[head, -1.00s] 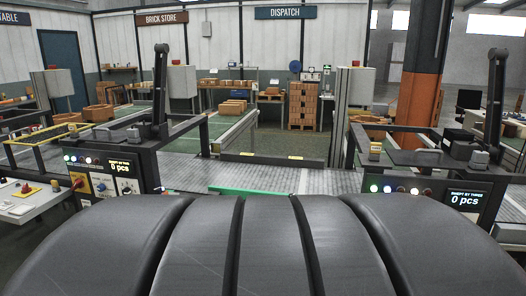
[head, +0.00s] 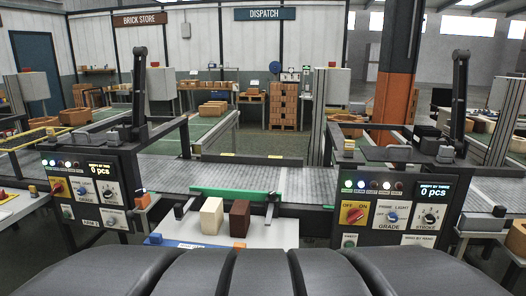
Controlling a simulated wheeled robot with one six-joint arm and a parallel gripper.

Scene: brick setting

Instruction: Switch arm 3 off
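The right-hand control panel (head: 394,205) carries a display (head: 433,190) reading "swept by three" and "0 pcs". At its left is a red switch on a yellow plate (head: 354,213) under the words OFF and ON. Its handle seems tilted, but it is too small to be sure which way. A row of lamps (head: 372,185) above it has some lit at the left. Beside the switch are a grade knob (head: 392,216) and a stroke knob (head: 430,216). A black sweeping arm (head: 459,95) stands upright above this panel. My gripper is not in view.
A similar panel (head: 93,190) with its own red switch (head: 57,187) stands at the left. Between the panels, a white table (head: 280,236) holds a cream block (head: 211,216) and a brown block (head: 240,218). The conveyor (head: 305,184) runs behind.

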